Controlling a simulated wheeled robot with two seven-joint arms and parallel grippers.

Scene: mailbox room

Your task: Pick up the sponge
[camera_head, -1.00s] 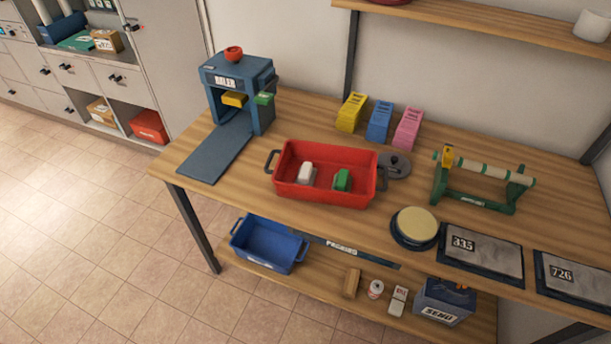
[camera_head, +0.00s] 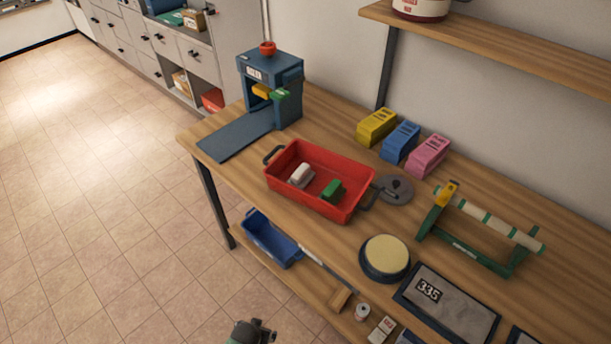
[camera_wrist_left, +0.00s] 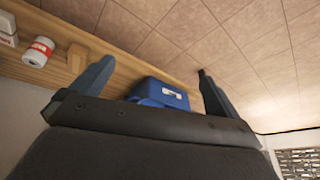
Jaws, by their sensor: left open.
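I cannot tell for certain which thing is the sponge. A round dark dish with a pale yellow pad (camera_head: 386,257) sits on the table and may hold it. A plain tan block (camera_head: 340,298) lies on the lower shelf; it may also be the sponge, and it shows beside the left finger in the wrist view (camera_wrist_left: 76,62). My left gripper (camera_wrist_left: 157,65) is open and empty, its fingers spread, facing the lower shelf's blue bin (camera_wrist_left: 160,92). A dark part at the head view's bottom edge seems to be my left arm's end. My right gripper is out of view.
The table (camera_head: 225,168) holds a red tray (camera_head: 345,208) with a white and a green item, a blue press (camera_head: 270,85), coloured packs (camera_head: 400,143) and a green roller stand (camera_head: 470,255). The floor at left is clear.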

